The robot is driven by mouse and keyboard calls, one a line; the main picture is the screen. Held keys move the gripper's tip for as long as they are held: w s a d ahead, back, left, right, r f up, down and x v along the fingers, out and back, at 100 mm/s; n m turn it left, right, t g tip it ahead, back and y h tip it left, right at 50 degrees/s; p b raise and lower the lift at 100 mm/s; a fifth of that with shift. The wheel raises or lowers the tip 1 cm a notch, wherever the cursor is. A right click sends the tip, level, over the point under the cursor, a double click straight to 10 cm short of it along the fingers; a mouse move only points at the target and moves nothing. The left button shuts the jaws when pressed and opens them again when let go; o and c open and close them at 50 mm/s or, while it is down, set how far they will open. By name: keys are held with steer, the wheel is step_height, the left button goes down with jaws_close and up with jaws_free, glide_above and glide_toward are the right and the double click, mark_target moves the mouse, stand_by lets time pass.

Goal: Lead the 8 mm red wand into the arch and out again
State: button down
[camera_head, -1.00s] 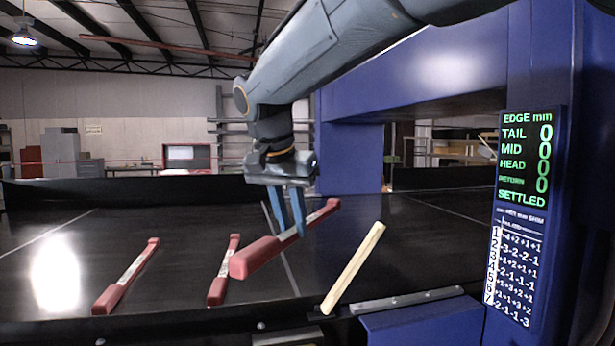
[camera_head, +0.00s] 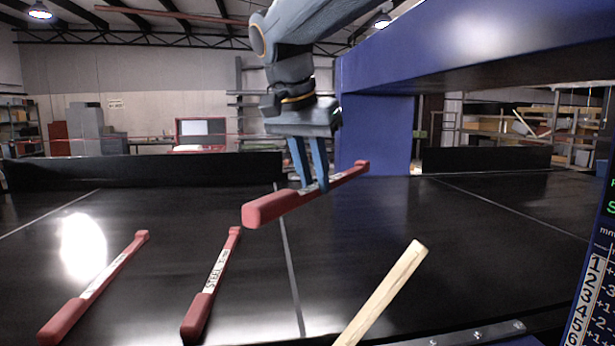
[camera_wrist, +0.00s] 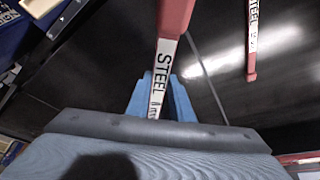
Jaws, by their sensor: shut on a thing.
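My gripper (camera_head: 312,188) is shut on a red wand (camera_head: 265,209) and holds it above the black conveyor (camera_head: 360,240), left of the blue arch (camera_head: 375,135). The wand's thick end points to the lower left and its thin end to the upper right, towards the arch post. In the wrist view, the held wand (camera_wrist: 176,20) runs between the fingers (camera_wrist: 160,98); its white label reads STEEL, but the size is not legible. Two more red wands lie on the belt: one at far left (camera_head: 72,315) and one nearer the middle (camera_head: 198,315).
A pale wooden stick (camera_head: 385,292) rises at the front, right of the held wand. A number board (camera_head: 590,300) is cut off at the right edge. A low black wall (camera_head: 150,169) runs behind the belt. The arch opening looks clear.

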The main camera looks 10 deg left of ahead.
steer(key=w+d, duration=0.5)
steer(key=d, duration=0.7)
steer(key=w+d, duration=0.5)
steer(key=d, duration=0.7)
steer(key=w+d, duration=0.5)
steer(key=d, duration=0.7)
steer(key=s+a, duration=0.5)
steer(key=a, duration=0.7)
steer(key=s+a, duration=0.5)
steer(key=a, duration=0.8)
steer(key=s+a, duration=0.5)
steer(key=a, duration=0.7)
steer(key=shift+s+a, duration=0.25)
steer(key=shift+s, duration=0.1)
steer(key=shift+s, duration=0.1)
